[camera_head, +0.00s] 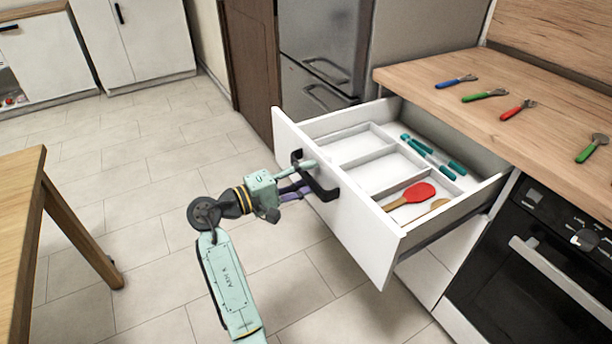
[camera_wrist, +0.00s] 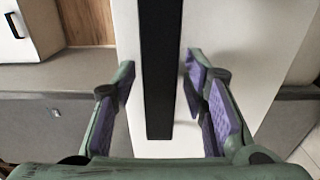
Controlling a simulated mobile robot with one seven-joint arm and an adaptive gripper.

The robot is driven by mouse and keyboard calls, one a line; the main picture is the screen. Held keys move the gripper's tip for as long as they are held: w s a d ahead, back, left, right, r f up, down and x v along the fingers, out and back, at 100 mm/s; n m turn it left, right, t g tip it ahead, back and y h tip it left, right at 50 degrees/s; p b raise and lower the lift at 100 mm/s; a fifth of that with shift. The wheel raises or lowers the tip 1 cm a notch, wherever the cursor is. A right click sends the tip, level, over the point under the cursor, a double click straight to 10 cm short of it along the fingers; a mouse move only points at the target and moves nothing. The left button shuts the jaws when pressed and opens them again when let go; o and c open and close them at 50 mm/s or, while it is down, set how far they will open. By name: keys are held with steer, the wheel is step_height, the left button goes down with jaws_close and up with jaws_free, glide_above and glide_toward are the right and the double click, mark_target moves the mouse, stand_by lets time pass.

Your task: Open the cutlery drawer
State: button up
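The cutlery drawer (camera_head: 372,222) is pulled out from under the worktop, with its white inner tray exposed. Its black bar handle (camera_head: 318,184) is on the white front and shows as an upright dark bar in the wrist view (camera_wrist: 160,70). My gripper (camera_head: 306,178) is at the handle. In the wrist view its purple-padded fingers (camera_wrist: 158,85) stand apart on either side of the bar. A gap shows on the left; the right fingertip is close to the bar, and I cannot tell whether it touches.
The drawer holds a red spoon (camera_head: 410,196) and teal utensils (camera_head: 433,156). Several coloured-handled tools lie on the wooden worktop (camera_head: 545,130). A black oven (camera_head: 535,265) is right of the drawer. A wooden table (camera_head: 22,225) stands at left, with free tiled floor between.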

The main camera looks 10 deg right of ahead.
steer(key=v, duration=1.2)
steer(key=shift+w+r, duration=0.1)
